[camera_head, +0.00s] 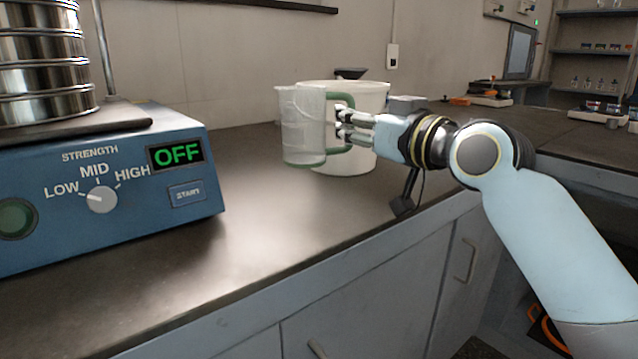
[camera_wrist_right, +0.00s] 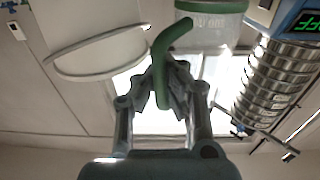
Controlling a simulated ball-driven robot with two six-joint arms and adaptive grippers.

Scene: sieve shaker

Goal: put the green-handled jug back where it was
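The clear jug (camera_head: 303,130) with a green handle and green base rim is upright in the head view, in front of a white bucket. Its base appears a little above the counter. My right gripper (camera_head: 342,122) reaches in from the right and is shut on the green handle. In the right wrist view, the handle (camera_wrist_right: 160,45) runs between the fingers of my right gripper (camera_wrist_right: 168,90), and part of the jug (camera_wrist_right: 208,28) shows at the top. My left gripper is not in view.
The white bucket (camera_head: 368,110) stands behind and right of the jug. A blue sieve shaker (camera_head: 130,220) reading OFF, with stacked metal sieves (camera_head: 42,60), stands at left. The dark counter (camera_head: 250,240) between shaker and bucket is clear. Its front edge runs below my right arm.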

